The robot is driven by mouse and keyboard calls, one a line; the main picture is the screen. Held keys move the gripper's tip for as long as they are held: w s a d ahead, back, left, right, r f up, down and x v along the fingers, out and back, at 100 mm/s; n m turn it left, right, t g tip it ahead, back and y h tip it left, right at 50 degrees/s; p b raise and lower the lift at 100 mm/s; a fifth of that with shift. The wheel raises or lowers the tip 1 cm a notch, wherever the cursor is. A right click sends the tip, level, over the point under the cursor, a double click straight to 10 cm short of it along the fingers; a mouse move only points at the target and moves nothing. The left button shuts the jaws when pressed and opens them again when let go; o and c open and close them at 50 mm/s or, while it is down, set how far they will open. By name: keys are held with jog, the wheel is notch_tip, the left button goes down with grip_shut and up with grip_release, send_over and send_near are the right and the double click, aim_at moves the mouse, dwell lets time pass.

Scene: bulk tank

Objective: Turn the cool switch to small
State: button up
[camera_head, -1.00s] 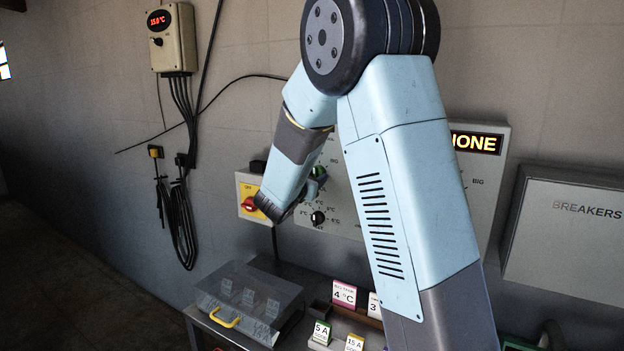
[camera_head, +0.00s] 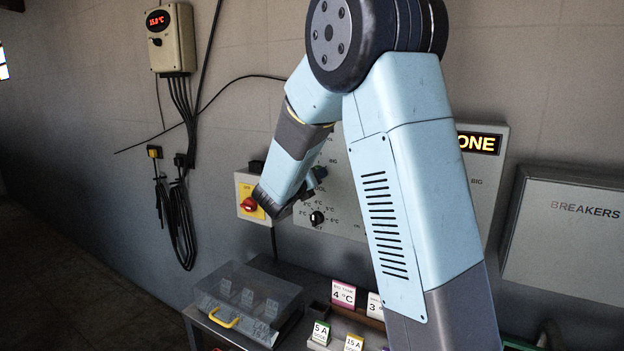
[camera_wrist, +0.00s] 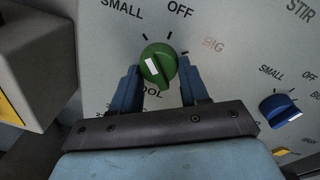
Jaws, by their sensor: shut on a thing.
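The cool switch is a green knob (camera_wrist: 158,65) with a white mark, on the grey panel (camera_wrist: 225,75). The word below it is partly covered by my gripper. SMALL is at its upper left, OFF above it and BIG to its right. I cannot tell which label the white mark points at. My gripper (camera_wrist: 162,78) is shut on the knob, with one blue finger on each side.
A blue knob (camera_wrist: 279,108) is on the right, below STIR. A black dial (camera_head: 317,218) sits just below my gripper. A box with a red switch (camera_head: 249,204) is close on the left. A clear-lidded case (camera_head: 248,300) and small cards stand on the bench below.

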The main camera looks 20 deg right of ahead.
jog(key=shift+r+n, duration=0.15)
jog(key=shift+n, duration=0.35)
jog(key=o, duration=1.1)
jog(key=shift+c, duration=0.2)
jog(key=v, duration=1.3)
jog(key=shift+s+a, duration=0.15)
jog(key=shift+a, duration=0.25)
